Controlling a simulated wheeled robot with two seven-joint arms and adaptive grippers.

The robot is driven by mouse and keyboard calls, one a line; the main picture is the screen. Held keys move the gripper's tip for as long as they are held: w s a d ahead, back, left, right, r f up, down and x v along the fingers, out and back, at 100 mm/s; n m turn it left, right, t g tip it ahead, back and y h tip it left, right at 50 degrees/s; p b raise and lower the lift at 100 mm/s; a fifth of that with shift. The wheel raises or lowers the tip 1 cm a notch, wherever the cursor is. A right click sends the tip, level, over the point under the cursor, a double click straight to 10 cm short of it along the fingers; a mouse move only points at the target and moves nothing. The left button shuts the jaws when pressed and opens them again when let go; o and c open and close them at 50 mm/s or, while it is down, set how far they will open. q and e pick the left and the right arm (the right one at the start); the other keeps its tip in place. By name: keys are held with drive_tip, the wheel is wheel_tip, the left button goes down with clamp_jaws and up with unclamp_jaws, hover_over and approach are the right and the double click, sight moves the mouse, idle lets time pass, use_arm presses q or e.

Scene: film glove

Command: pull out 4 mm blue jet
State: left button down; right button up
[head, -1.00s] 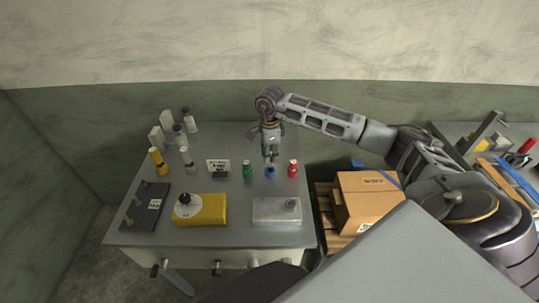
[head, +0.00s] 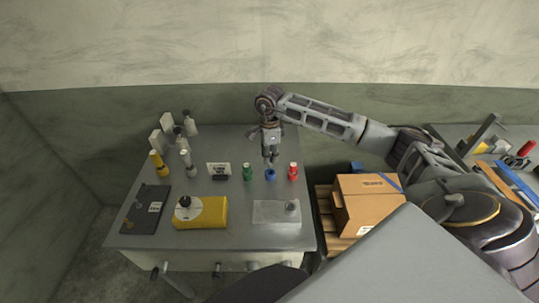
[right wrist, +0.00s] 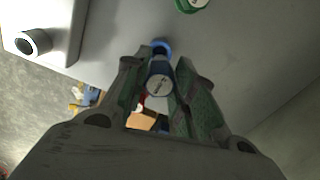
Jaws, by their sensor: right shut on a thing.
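The blue jet (right wrist: 159,83) is between the fingers of my right gripper (right wrist: 158,72), with its pale round labelled end facing the right wrist camera. A blue ring (right wrist: 160,47) shows just beyond it, partly hidden by the jet. In the head view my right gripper (head: 270,158) points straight down over the blue ring on the table (head: 270,175), with the fingertips close above it. The exact gap is too small to tell. My right gripper is shut on the jet. My left gripper is not in view.
A green piece (head: 248,172) and a red piece (head: 293,172) stand close on either side. A small sign (head: 218,170), a yellow box (head: 203,213) and a pale grey box (head: 277,212) share the table. A cardboard box (head: 368,203) stands right of the table.

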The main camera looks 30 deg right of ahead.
drive_tip(key=shift+r+p, duration=0.45)
drive_tip(key=shift+r, duration=0.95)
